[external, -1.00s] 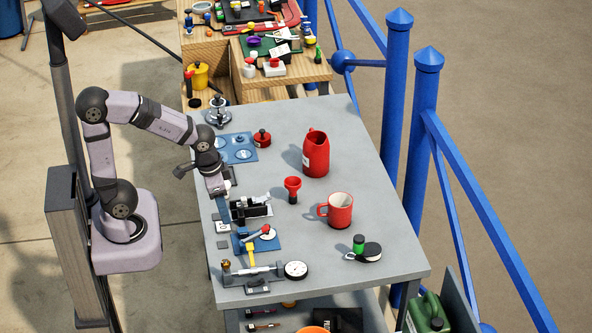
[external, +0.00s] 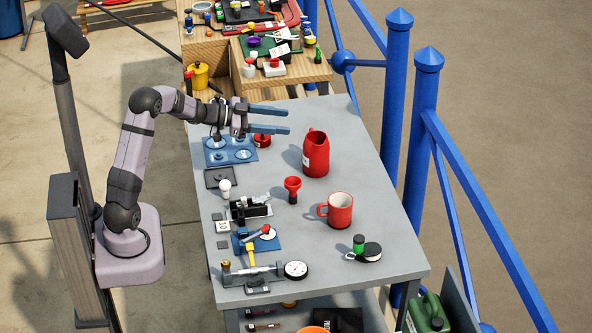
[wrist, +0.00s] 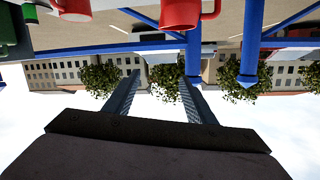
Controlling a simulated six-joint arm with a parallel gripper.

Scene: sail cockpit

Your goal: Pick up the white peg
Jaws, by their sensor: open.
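A small white peg with a rounded head (external: 225,186) stands at the left side of the grey workbench, just below a dark square plate. My gripper (external: 289,119) is open and empty. It is raised over the far part of the bench, with its two blue-grey fingers stretched level toward the right. It is apart from the peg, which lies below and to the left of it in the external view. The wrist view looks outward and appears upside down; the open fingers (wrist: 160,76) show there with nothing between them, and the peg is not visible there.
A blue plate with round fixtures (external: 230,150) lies beneath my wrist. A black-and-silver vise-like device (external: 250,208) sits close below the peg. A red jug (external: 316,153), red funnel-shaped piece (external: 292,188) and red mug (external: 337,210) stand rightward.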

